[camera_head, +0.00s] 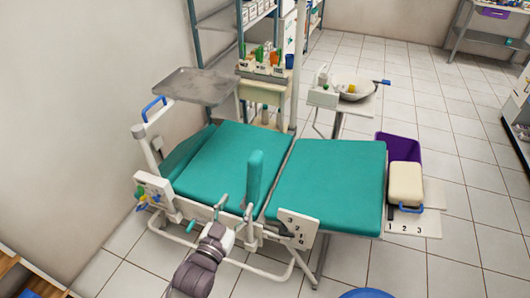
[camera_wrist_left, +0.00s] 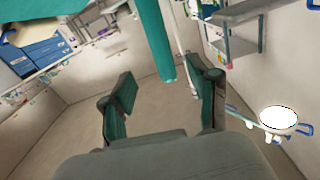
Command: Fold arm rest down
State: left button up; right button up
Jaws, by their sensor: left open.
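The teal arm rest (camera_head: 254,180) stands upright at the near side of the dental chair, by the joint between the chair's two teal pads. My left gripper (camera_head: 231,211) is just below and left of it, with its arm coming up from the bottom edge. In the left wrist view my left gripper (camera_wrist_left: 163,97) is open with its two fingers apart. The teal arm rest (camera_wrist_left: 155,40) hangs into that view from the top, its end ahead of and between the fingers. I cannot tell whether they touch. My right gripper is not in view.
The dental chair's seat pad (camera_head: 335,180) and back pad (camera_head: 235,155) lie almost flat. A metal tray (camera_head: 193,86) is behind at the left. A purple bin (camera_head: 400,150) stands right of the chair. The tiled floor (camera_head: 470,240) at the right is mostly clear.

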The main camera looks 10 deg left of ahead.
aim_at(251, 177)
pick_arm(q)
jog(key=w, duration=0.4)
jog(key=w+d, duration=0.1)
jog(key=w, duration=0.3)
jog(key=w+d+r+p, duration=0.1)
jog(key=w, duration=0.2)
jog(key=shift+w+d, duration=0.2)
jog(key=shift+w, duration=0.2)
jog(key=shift+w+d+f, duration=0.1)
jog(key=shift+w, duration=0.6)
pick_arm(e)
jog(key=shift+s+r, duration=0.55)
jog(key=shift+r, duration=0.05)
pick_arm(q)
jog(key=shift+c, duration=0.3)
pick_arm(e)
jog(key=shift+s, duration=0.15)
pick_arm(q)
jog(key=shift+c, duration=1.3)
grip_shut()
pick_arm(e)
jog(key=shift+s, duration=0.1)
